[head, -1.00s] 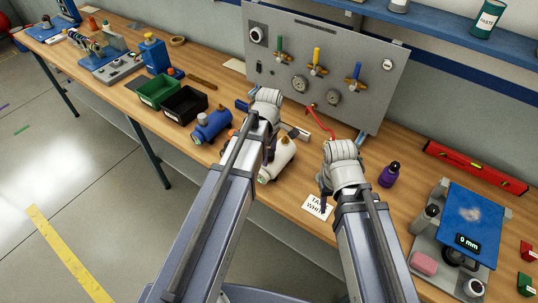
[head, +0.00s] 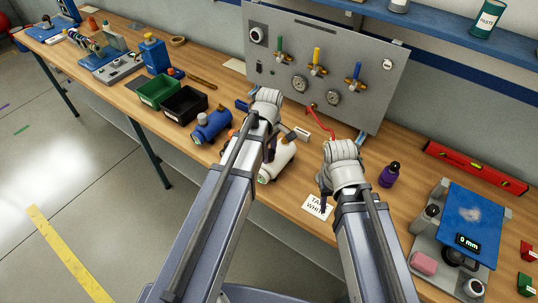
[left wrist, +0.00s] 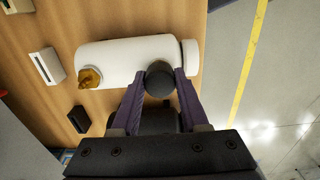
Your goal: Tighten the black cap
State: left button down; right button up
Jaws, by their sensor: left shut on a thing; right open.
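The black cap (left wrist: 159,80) sits on the side of a white tank (left wrist: 115,60) that lies on the bench. In the left wrist view my left gripper (left wrist: 159,82) has its purple fingers on either side of the cap, shut on it. In the head view the white tank (head: 283,158) lies partly behind my left gripper (head: 269,154), and the cap is hidden there. A brass fitting (left wrist: 90,78) sticks out of the tank. My right gripper (head: 324,198) is open and empty above the bench, beside a white card (head: 317,207); its fingers are mostly hidden by its wrist.
A blue tank (head: 210,126) lies left of the white one, near a black bin (head: 184,104) and a green bin (head: 160,90). A grey valve panel (head: 325,60) stands behind. A purple bottle (head: 388,175) and a blue-topped device (head: 462,215) stand to the right.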

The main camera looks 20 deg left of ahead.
pick_arm(q)
jog(key=shift+m, duration=1)
jog(key=shift+m, duration=2)
jog(key=shift+m, duration=2)
jog(key=m, duration=0.4)
